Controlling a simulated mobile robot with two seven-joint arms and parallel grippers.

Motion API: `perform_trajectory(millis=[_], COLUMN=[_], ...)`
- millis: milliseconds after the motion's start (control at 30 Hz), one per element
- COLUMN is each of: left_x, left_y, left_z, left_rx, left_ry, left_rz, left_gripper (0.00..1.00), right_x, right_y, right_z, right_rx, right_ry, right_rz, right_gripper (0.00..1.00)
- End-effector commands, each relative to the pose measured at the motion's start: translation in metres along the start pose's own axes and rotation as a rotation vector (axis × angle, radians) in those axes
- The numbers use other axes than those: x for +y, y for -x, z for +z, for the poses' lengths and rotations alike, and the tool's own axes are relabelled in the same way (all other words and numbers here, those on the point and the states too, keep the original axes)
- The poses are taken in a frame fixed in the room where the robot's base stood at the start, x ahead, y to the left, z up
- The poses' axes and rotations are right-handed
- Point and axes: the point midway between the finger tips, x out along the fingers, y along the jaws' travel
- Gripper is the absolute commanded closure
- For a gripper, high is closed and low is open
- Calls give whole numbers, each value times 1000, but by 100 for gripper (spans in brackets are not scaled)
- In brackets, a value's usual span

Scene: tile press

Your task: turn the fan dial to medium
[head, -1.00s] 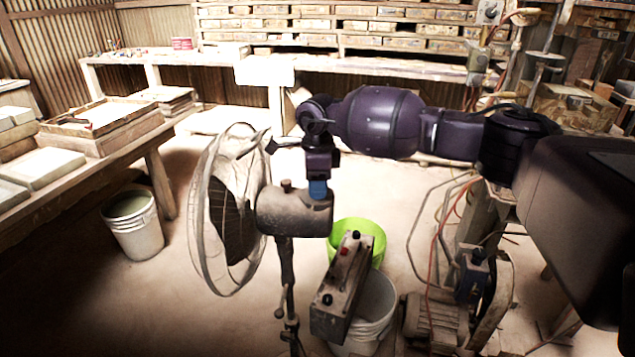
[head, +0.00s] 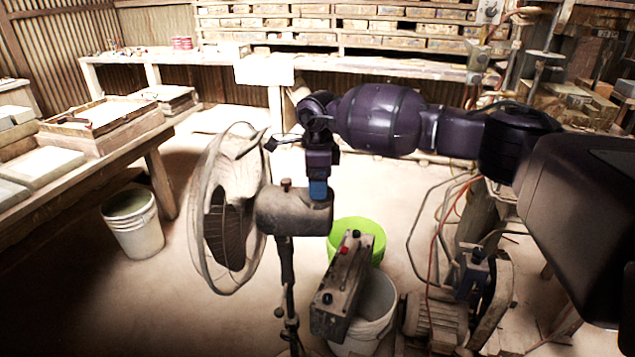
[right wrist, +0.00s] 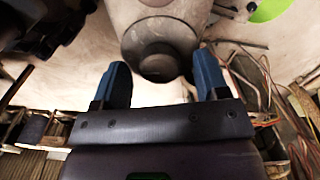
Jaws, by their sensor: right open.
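The grey pedestal fan (head: 228,205) stands left of centre in the head view, its cage facing left. Its motor housing (head: 290,212) has a small knob (head: 286,185) on top. My right gripper (head: 318,190) points down at the right end of the housing, its blue fingers partly in front of it. In the right wrist view, the open blue fingers (right wrist: 162,80) lie either side of a round dark dial-like end (right wrist: 157,62) of the housing. Nothing is gripped there. I cannot read a dial setting. My left gripper is not in view.
A dusty control box (head: 343,285) with buttons stands right of the fan pole, by a green bucket (head: 372,232) and a white bucket (head: 372,318). A wooden table (head: 95,165) is at left. Hoses and a motor (head: 435,318) crowd the right. Floor behind the fan is clear.

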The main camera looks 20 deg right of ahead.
Motion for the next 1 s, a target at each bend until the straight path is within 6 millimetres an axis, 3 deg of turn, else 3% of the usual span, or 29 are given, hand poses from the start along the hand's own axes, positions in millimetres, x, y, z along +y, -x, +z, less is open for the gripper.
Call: perform_trajectory(millis=[600,1000], left_x=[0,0], left_y=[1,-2], left_z=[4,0], left_rx=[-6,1], left_ry=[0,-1], left_rz=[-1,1], left_gripper=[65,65], right_x=[-1,0], right_y=[102,117], right_z=[0,0], right_rx=[-1,0], right_ry=[-2,-1], right_rz=[-2,-1], right_gripper=[32,32])
